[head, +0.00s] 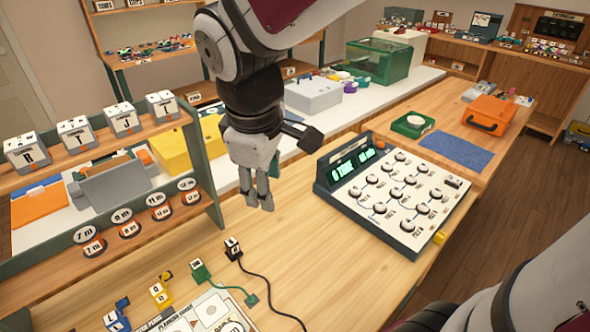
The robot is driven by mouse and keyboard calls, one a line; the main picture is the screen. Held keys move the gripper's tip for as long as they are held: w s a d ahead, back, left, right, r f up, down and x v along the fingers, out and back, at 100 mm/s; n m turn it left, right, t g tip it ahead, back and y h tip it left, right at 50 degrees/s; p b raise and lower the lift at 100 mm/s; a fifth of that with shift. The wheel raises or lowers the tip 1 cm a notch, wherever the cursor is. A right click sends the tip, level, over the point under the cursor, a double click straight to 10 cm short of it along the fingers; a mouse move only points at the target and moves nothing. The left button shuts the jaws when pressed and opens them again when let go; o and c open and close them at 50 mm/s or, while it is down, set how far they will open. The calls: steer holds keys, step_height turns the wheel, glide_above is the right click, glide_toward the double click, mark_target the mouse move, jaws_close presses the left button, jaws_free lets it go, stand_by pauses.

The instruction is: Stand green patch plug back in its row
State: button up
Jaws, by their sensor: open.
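I cannot tell whether the green plug is upright or tilted. My gripper (261,205) points down above the table, open and empty, up and right of the green plug and apart from it.
A white printed panel (210,312) lies beside the plugs. A shelf rack (110,225) with several labelled blocks and discs stands at the left. A dial console (400,195) stands on the right. The wood between console and plugs is clear except for the black cord (270,287).

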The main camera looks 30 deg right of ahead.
steer(key=s+d+r+m+t, duration=0.1)
steer(key=s+d+m, duration=0.1)
steer(key=s+m, duration=0.2)
steer(key=s+d+r+m+t+y, duration=0.1)
steer(key=s+d+r+m, duration=0.1)
steer(key=s+m, duration=0.3)
steer(key=s+d, duration=0.1)
steer(key=s, duration=0.2)
steer(key=shift+s+r, duration=0.15)
steer(key=shift+r, duration=0.1)
stand_by(0.4)
